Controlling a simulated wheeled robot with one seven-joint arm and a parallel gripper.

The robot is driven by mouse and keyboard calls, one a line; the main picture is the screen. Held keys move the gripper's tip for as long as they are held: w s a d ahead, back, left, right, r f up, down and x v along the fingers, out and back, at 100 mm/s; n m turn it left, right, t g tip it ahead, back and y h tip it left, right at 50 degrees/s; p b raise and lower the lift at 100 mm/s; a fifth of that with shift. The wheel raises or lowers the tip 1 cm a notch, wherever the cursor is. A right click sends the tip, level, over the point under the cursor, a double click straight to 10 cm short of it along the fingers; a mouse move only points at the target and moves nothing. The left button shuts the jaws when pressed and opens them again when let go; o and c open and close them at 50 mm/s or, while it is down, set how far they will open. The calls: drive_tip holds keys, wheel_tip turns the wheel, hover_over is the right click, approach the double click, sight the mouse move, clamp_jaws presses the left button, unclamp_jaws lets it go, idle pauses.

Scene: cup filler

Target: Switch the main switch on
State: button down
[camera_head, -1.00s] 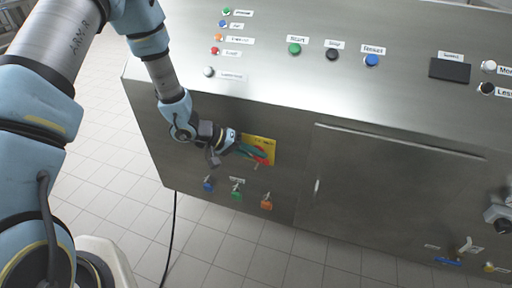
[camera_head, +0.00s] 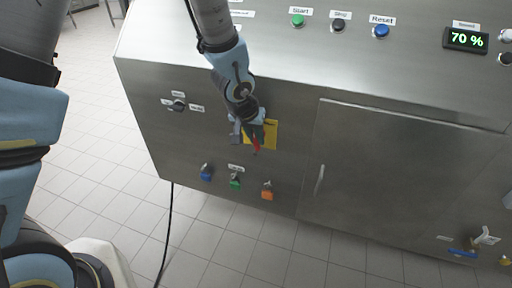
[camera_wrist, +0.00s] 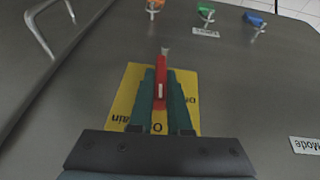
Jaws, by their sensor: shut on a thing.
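The main switch has a red handle (camera_head: 257,148) on a yellow plate (camera_head: 271,136) on the front of the steel cabinet. In the wrist view the red handle (camera_wrist: 160,88) lies lengthwise between my two green fingers, in line with them, over the yellow plate (camera_wrist: 122,98). My gripper (camera_head: 259,138) comes from above and is shut on the handle, which points about straight down the panel. In the wrist view my gripper (camera_wrist: 161,74) hides part of the plate's lettering. The speed display (camera_head: 466,39) is lit and reads 70 %.
Below the switch sit small blue (camera_head: 206,173), green (camera_head: 235,181) and orange (camera_head: 267,192) valves. A black mode knob (camera_head: 178,105) is to the left. A cabinet door with a handle (camera_head: 320,178) is to the right. Start, stop and reset buttons line the sloped top.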

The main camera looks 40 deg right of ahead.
drive_tip(key=shift+t+b, duration=0.5)
drive_tip(key=shift+b, duration=0.55)
drive_tip(key=c, duration=0.9)
unclamp_jaws()
drive_tip(key=shift+y, duration=0.3)
drive_tip(key=shift+o, duration=0.2)
drive_tip(key=v, duration=1)
drive_tip(key=shift+a+r+b, duration=0.15)
drive_tip(key=shift+r+b, duration=0.15)
drive_tip(key=shift+r, duration=0.05)
